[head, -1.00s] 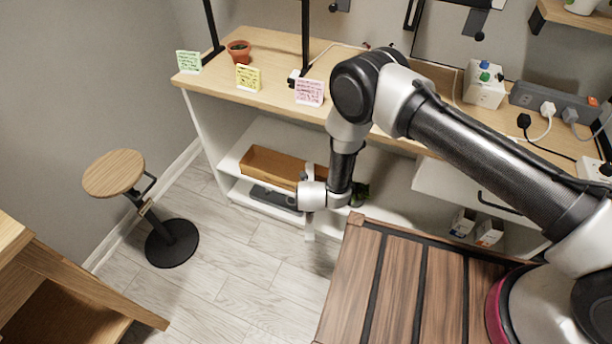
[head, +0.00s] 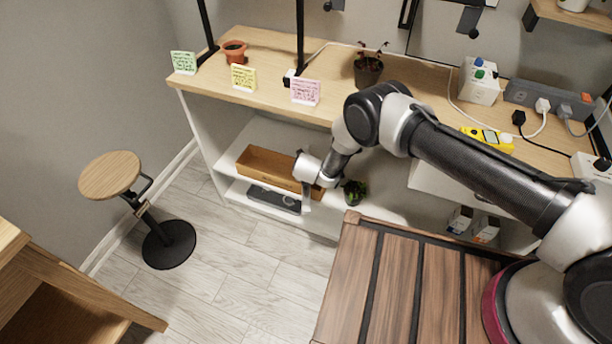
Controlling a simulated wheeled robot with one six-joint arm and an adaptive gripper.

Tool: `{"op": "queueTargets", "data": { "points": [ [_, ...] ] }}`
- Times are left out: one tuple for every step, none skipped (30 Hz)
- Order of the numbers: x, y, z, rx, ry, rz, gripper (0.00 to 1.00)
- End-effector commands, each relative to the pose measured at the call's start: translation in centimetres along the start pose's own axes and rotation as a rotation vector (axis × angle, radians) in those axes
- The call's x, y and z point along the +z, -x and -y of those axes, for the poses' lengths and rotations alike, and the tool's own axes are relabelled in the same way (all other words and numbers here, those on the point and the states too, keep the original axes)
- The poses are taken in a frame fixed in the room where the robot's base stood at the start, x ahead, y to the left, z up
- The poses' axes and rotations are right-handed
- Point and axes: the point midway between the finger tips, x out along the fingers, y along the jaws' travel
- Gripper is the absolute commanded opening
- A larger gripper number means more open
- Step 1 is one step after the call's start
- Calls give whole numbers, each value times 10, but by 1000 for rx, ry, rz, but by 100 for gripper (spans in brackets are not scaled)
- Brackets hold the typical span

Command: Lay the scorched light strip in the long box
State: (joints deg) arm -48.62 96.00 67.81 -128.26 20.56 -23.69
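The long box (head: 262,177), an open-topped brown wooden trough, lies lengthwise on the upper shelf under the desk. My gripper (head: 306,203) is at the box's right end, seen from behind and the side, and partly covers that end. Its fingers are too small and edge-on to tell whether they are open or shut, or whether they hold anything. I cannot make out the scorched light strip for certain in this view. The inside of the box looks empty where it shows; its right end is hidden.
A dark grey tray (head: 262,196) sits on the lower shelf. The desk top (head: 215,72) overhangs the shelf. A stool (head: 110,176) stands left; the floor (head: 240,265) between is clear.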

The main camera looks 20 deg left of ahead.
Motion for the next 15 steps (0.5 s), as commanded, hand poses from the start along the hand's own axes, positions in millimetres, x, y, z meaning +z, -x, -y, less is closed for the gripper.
{"op": "queueTargets", "data": {
  "points": [
    [1,0,0,0,0,1,0],
    [1,0,0,0,0,1,0],
    [0,0,0,0,0,1,0],
    [0,0,0,0,0,1,0],
    [0,0,0,0,0,1,0],
    [-1,-1,0,0,0,0,0],
    [-1,-2,0,0,0,1,0],
    [-2,-3,0,0,0,1,0],
    [-2,-4,0,0,0,1,0],
    [-3,-5,0,0,0,1,0],
    [-4,-5,0,0,0,1,0],
    [-4,-6,0,0,0,0,0],
    [-5,-7,0,0,0,0,0],
    [-6,-8,0,0,0,0,0],
    [-5,-8,0,0,0,0,34]
  ]
}}
